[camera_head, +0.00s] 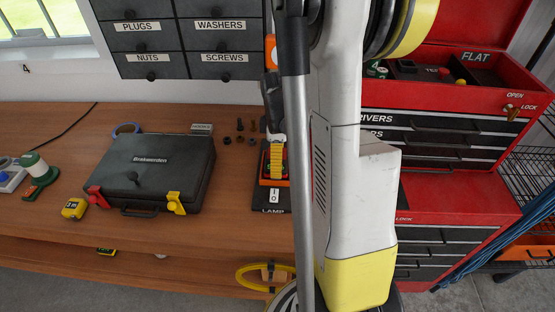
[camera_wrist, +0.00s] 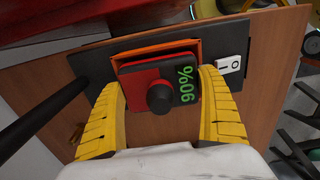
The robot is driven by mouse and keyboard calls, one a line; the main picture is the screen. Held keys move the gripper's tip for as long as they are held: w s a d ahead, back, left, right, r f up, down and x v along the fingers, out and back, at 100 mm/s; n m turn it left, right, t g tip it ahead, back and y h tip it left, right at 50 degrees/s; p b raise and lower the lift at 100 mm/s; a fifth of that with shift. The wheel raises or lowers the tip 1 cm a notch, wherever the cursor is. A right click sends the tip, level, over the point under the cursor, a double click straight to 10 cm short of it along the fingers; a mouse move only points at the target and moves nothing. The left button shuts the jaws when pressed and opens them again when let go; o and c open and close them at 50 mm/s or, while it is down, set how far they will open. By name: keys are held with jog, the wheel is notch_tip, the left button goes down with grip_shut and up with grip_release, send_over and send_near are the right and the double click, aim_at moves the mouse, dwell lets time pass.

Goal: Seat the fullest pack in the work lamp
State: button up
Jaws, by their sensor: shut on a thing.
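The pack (camera_wrist: 137,86) is a red and black block with a round black knob and a green "90%" on its face. My gripper (camera_wrist: 160,80) has its yellow fingers shut on the pack, one on each side. The pack lies over the orange bay (camera_wrist: 153,51) of the work lamp; how deep it sits I cannot tell. The lamp's dark base (camera_wrist: 232,45) carries a white I/O switch (camera_wrist: 229,64). In the head view my gripper (camera_head: 275,168) points down over the lamp's orange bay (camera_head: 264,183), above the "LAMP" label (camera_head: 273,211). The fingers hide much of the pack there.
A black case (camera_head: 155,165) with red and yellow latches lies left on the bench. Beside it are a tape measure (camera_head: 75,209) and a green and white device (camera_head: 36,168). Small dark hardware lies behind the lamp. A red tool chest (camera_head: 455,195) stands right. The front-left bench is clear.

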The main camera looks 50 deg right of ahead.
jog(key=shift+f+b, duration=0.35)
jog(key=shift+b, duration=0.05)
dwell(0.6)
jog(key=o, duration=1.2)
jog(key=shift+r+p, duration=3.2)
jog(key=shift+r, duration=1.35)
